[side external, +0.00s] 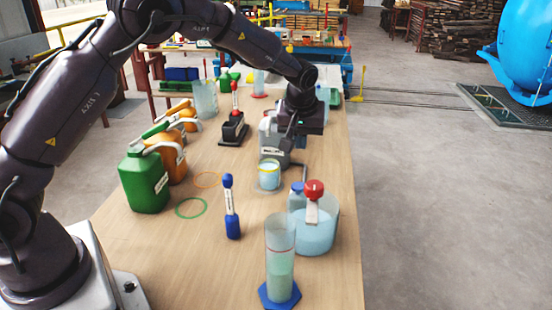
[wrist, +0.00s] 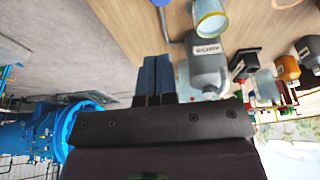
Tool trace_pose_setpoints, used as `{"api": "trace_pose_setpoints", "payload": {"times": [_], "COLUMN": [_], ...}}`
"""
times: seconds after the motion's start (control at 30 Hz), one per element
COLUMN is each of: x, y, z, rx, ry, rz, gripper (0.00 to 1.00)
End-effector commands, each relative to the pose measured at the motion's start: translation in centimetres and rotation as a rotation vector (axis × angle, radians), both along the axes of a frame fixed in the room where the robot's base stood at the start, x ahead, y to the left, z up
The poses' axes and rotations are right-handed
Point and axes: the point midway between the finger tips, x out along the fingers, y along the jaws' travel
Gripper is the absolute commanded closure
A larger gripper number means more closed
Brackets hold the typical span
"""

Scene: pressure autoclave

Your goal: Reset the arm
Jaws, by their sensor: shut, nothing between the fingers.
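My gripper (side external: 293,140) is over the wooden table (side external: 330,215), at the right side of a grey jug (side external: 271,143) with a white label. In the wrist view its two fingers (wrist: 156,62) are side by side, shut, with nothing between them. The grey jug (wrist: 208,62) shows just right of the fingers there. In the side view my gripper partly hides the jug, and I cannot tell whether they touch.
Close by stand a beaker with a yellow band (side external: 269,175), a black device (side external: 233,130), a green jug (side external: 144,182) and orange jugs (side external: 172,160).

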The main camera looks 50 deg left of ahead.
Motion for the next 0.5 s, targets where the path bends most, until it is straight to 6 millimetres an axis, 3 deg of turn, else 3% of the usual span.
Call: {"api": "trace_pose_setpoints", "payload": {"times": [0.3,0.4,0.5], "x": [-0.4,-3.2,-6.1], "y": [0.1,-0.2,-0.8], "z": [-0.3,-1.6,0.0], "rx": [0.018,0.015,-0.008], "ry": [0.034,0.132,0.172], "rz": [-0.077,-0.176,-0.275], "gripper": [1.00,1.00,1.00]}}
